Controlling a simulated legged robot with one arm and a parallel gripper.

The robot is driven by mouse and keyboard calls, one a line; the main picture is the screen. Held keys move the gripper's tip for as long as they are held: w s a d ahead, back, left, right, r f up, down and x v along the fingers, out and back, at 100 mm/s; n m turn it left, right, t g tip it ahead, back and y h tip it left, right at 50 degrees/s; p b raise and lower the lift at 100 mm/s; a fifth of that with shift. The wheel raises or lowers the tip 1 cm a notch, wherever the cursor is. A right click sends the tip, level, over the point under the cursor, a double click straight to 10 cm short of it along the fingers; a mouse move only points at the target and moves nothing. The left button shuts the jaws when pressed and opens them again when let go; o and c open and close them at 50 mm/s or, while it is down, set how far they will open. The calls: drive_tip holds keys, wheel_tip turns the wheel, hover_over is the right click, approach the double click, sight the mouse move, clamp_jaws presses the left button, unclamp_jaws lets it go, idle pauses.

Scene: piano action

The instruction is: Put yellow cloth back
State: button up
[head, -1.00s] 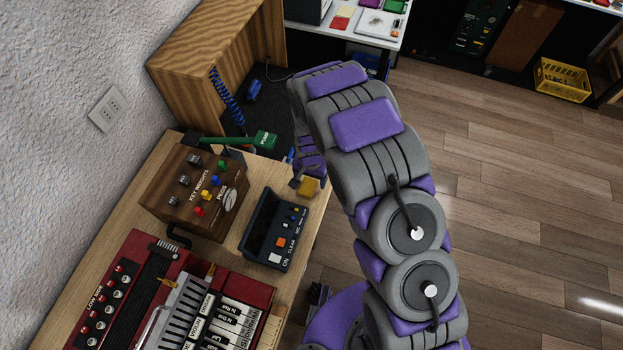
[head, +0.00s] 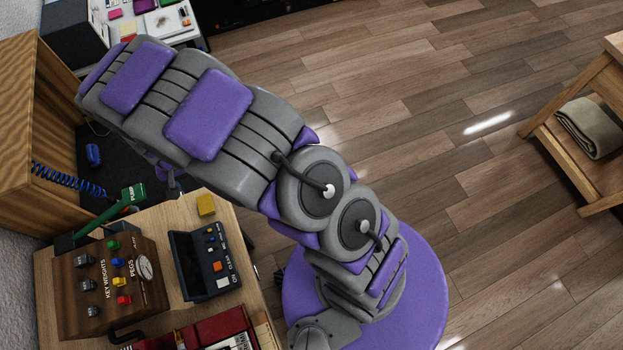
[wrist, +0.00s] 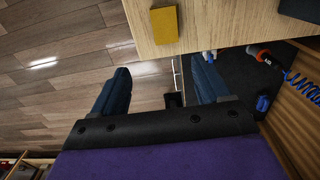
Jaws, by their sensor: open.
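The yellow cloth (head: 206,205) looks like a small, thick yellow block. It lies on the wooden table near its edge, beyond the black control box. It also shows at the top of the wrist view (wrist: 164,25), lying flat on the tabletop. My gripper (wrist: 160,65) is open, its two dark blue fingers wide apart with nothing between them. The fingers point toward the table edge, and the cloth is apart from them. In the head view my gripper is mostly hidden behind my arm.
A black control box (head: 205,266) and a wooden knob box (head: 112,285) with a green lever (head: 111,212) stand on the table. A wooden cabinet (head: 32,130) and blue coiled cord (head: 68,178) are at left. A folded beige cloth (head: 590,128) lies on a shelf at right. Open floor lies between.

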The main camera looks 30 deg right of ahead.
drive_tip(key=s+d+r, duration=0.4)
drive_tip(key=d+r, duration=0.4)
drive_tip(key=r, duration=0.1)
drive_tip(key=s+d+r, duration=0.4)
drive_tip(key=d+r, duration=0.4)
drive_tip(key=d, duration=0.1)
drive_tip(key=s+d+r, duration=0.2)
drive_tip(key=s+d, duration=0.1)
drive_tip(key=s, duration=0.3)
drive_tip(key=s+d+r+g, duration=0.1)
drive_tip(key=s+d+r, duration=0.1)
drive_tip(key=s, duration=0.5)
drive_tip(key=s+d+r+n, duration=0.1)
drive_tip(key=s+d+r, duration=0.2)
drive_tip(key=s, duration=0.4)
drive_tip(key=shift+d+r+g, duration=0.35)
drive_tip(key=shift+g, duration=0.05)
